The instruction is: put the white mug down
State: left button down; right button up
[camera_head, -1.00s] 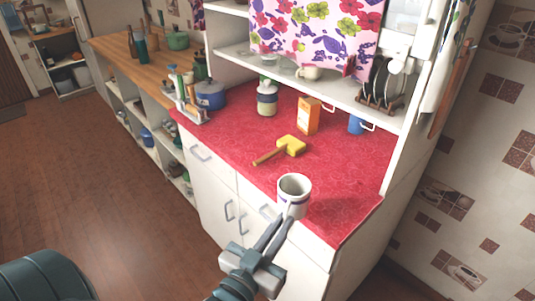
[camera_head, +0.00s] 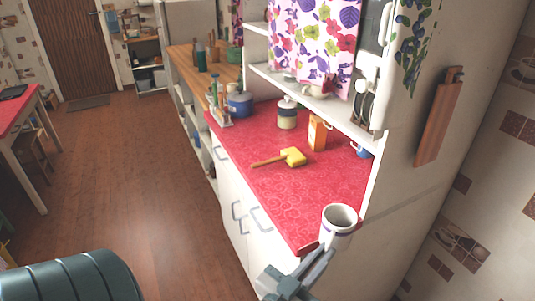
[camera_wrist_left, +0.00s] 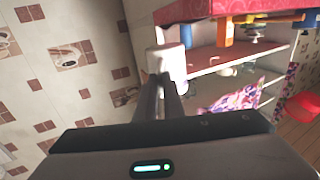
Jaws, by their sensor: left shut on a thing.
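The white mug (camera_head: 338,220), with a dark band, is held upright by my left gripper (camera_head: 322,258) at the near right end of the red counter (camera_head: 285,195). My left gripper is shut on the mug, with its fingers low on the near side. The mug overlaps the counter's near right corner in the head view; I cannot tell its height above the top or whether it is past the edge. In the left wrist view the mug (camera_wrist_left: 164,60) sits at the tips of my left gripper's fingers (camera_wrist_left: 160,88). My right gripper is not in view.
A yellow-headed mallet (camera_head: 292,157) lies on the counter, with an orange box (camera_head: 317,133), a lidded jar (camera_head: 287,113) and a blue pot (camera_head: 239,104) behind. A shelf (camera_head: 310,98) overhangs the back. The counter's near part is clear. A tall white side panel (camera_head: 410,130) stands at right.

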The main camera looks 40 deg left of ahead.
pick_arm(q)
jog(key=shift+a, duration=0.15)
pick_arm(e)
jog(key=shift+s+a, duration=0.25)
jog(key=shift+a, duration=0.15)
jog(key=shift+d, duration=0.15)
pick_arm(q)
jog(key=a+r+m+h+p, duration=0.2)
jog(key=a+r, duration=0.5)
jog(key=a, duration=0.6)
jog(key=shift+s+a+r+h, duration=0.25)
jog(key=shift+a+h, duration=0.15)
jog(key=shift+h, duration=0.3)
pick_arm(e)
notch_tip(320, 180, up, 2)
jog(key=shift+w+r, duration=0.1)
pick_arm(q)
jog(key=shift+f, duration=0.1)
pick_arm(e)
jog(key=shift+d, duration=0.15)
